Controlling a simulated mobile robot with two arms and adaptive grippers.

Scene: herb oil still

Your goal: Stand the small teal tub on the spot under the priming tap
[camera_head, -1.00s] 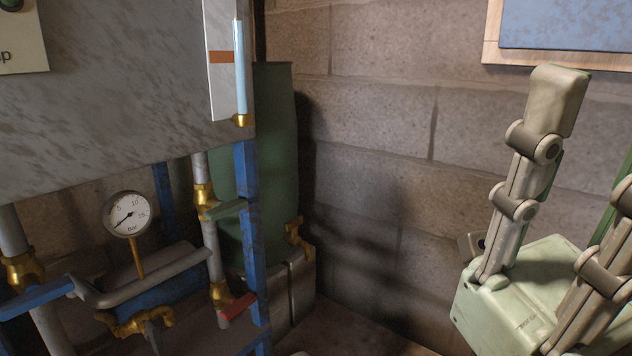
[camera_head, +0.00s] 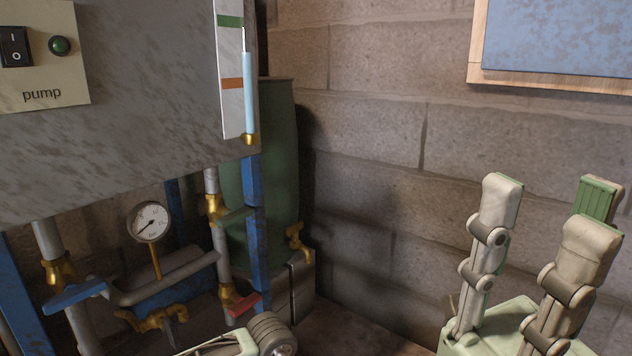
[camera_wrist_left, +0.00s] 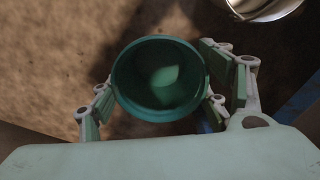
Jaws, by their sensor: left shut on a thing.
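The small teal tub (camera_wrist_left: 128,96) shows in the left wrist view, seen from above, open and with no distinct contents. My left gripper (camera_wrist_left: 162,84) is shut on it, with fingers on both sides of its wall. In the head view only part of my left arm (camera_head: 240,344) shows at the bottom edge; the tub is out of that view. A brass tap (camera_head: 297,243) sits low on the green vessel; I cannot tell if it is the priming tap. The spot is not visible. My right gripper (camera_head: 546,207) is open and empty at the right.
A blue frame (camera_head: 256,200) with pipes, a pressure gauge (camera_head: 149,221) and a red lever (camera_head: 244,305) stands at the left, below a grey panel with a pump switch (camera_head: 15,47). A shiny metal container (camera_wrist_left: 262,8) shows at the wrist view's top. A block wall stands behind.

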